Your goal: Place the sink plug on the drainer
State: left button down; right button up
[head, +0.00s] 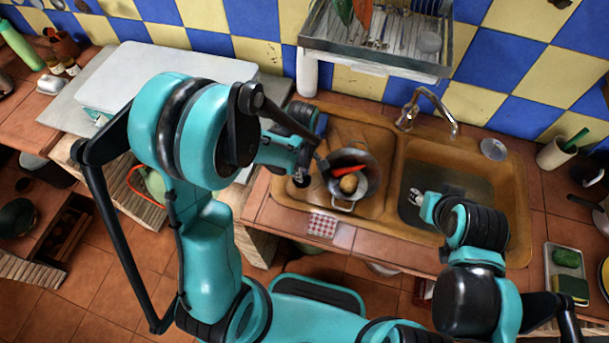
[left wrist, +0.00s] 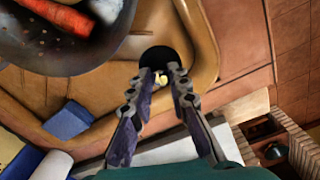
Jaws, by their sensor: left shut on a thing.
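The sink plug is a black disc (left wrist: 158,57) with a small pale yellow part. My left gripper (left wrist: 162,78) is shut on that part, with the disc just beyond its fingertips. In the head view my left gripper (head: 302,172) is over the front left corner of the brown sink's drainer side (head: 376,203). The plug overlaps that corner in the wrist view; whether it touches the surface I cannot tell. My right gripper (head: 416,197) is over the right basin (head: 465,192); its fingers are too small to judge.
A pan (head: 370,185) with a carrot and a round brown item stands on the drainer side, close right of my left gripper. A wall dish rack (head: 380,62) and tap (head: 408,115) are behind.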

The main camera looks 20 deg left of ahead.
pick_arm(q)
notch_tip(320, 180, down, 3)
jog(key=shift+r+b, duration=0.1)
jog(key=shift+b, duration=0.25)
jog(key=shift+f, duration=0.2)
jog(key=shift+f, duration=0.15)
jog(key=c, duration=1.4)
grip_release()
jog(key=shift+c, duration=0.2)
